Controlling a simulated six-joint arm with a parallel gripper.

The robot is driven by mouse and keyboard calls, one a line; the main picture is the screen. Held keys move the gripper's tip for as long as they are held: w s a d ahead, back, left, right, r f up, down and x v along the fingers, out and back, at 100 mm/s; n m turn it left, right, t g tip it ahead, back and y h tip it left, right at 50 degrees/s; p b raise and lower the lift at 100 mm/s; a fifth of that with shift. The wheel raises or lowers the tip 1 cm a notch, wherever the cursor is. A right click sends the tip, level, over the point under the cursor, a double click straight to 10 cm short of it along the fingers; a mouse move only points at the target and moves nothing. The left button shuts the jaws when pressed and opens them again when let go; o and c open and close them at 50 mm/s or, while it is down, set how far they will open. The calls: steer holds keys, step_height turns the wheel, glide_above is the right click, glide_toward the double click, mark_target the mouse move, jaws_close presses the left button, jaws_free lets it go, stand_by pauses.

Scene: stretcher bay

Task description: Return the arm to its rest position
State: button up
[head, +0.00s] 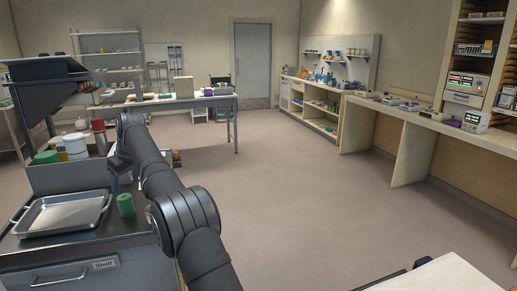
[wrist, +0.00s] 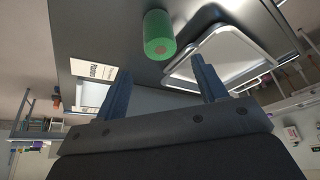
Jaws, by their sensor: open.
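My gripper (wrist: 160,84) is open in the wrist view, its two blue-grey fingers wide apart with nothing between them. In the head view my dark arm reaches from the bottom edge up and left, and my gripper (head: 118,168) is small and dark beside the metal cart. A green cylinder (head: 125,205) stands upright on the cart top, below my gripper in the picture. It also shows in the wrist view (wrist: 159,36), beyond the fingertips and apart from them.
An empty metal tray (head: 62,214) lies on the cart (head: 60,255), left of the green cylinder. White and red containers (head: 75,146) stand behind it. A table (head: 185,101) is farther back. Counters (head: 405,115) line the right wall. The floor (head: 300,195) between is clear.

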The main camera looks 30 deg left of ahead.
mark_target(123, 196)
steer(key=x, duration=1)
steer(key=shift+f, duration=0.2)
step_height(123, 196, up, 2)
steer(key=shift+r, duration=0.65)
